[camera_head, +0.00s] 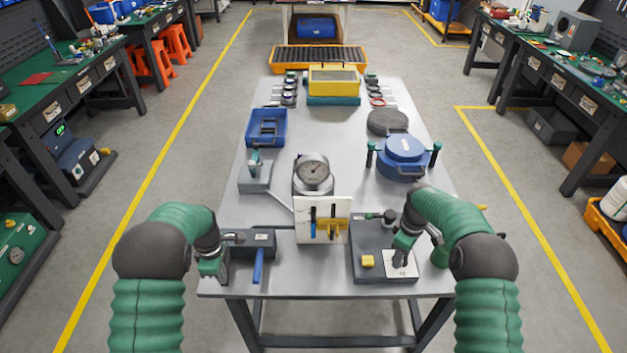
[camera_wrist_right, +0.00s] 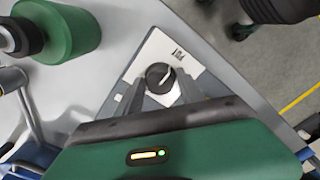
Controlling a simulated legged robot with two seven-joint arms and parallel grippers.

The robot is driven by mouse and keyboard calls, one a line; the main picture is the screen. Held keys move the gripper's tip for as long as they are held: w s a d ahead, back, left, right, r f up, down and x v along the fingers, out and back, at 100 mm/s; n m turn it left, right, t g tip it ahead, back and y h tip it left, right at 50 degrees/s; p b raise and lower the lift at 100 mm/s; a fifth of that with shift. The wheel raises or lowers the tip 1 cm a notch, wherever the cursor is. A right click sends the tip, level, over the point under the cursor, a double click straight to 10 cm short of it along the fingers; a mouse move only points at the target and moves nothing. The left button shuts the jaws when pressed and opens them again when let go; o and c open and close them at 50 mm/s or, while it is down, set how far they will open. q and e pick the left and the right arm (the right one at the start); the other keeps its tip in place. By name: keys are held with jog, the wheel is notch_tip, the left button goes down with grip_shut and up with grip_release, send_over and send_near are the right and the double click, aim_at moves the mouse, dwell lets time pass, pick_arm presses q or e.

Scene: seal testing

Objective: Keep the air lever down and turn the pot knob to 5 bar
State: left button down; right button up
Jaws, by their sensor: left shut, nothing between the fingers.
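The air lever (camera_head: 258,266) is a blue handle on a dark block (camera_head: 250,240) at the table's front left, and it points toward the front edge. My left gripper (camera_head: 222,270) is shut and empty just left of it; I cannot tell whether it touches the lever. The pot knob (camera_wrist_right: 160,78) is round and black with a white pointer line, on a white marked plate (camera_head: 408,270) at front right. My right gripper (camera_wrist_right: 160,92) is over it with its fingers apart, one each side of the knob. A round pressure gauge (camera_head: 313,170) stands mid-table; its reading is too small to tell.
A white board (camera_head: 322,220) with blue, black and yellow parts stands between my arms. A yellow button (camera_head: 368,261) is left of the knob plate. A blue tray (camera_head: 266,128), a blue lidded pot (camera_head: 404,150) and a yellow box (camera_head: 334,80) stand further back.

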jog(key=o, duration=0.6)
jog(key=shift+w, duration=0.1)
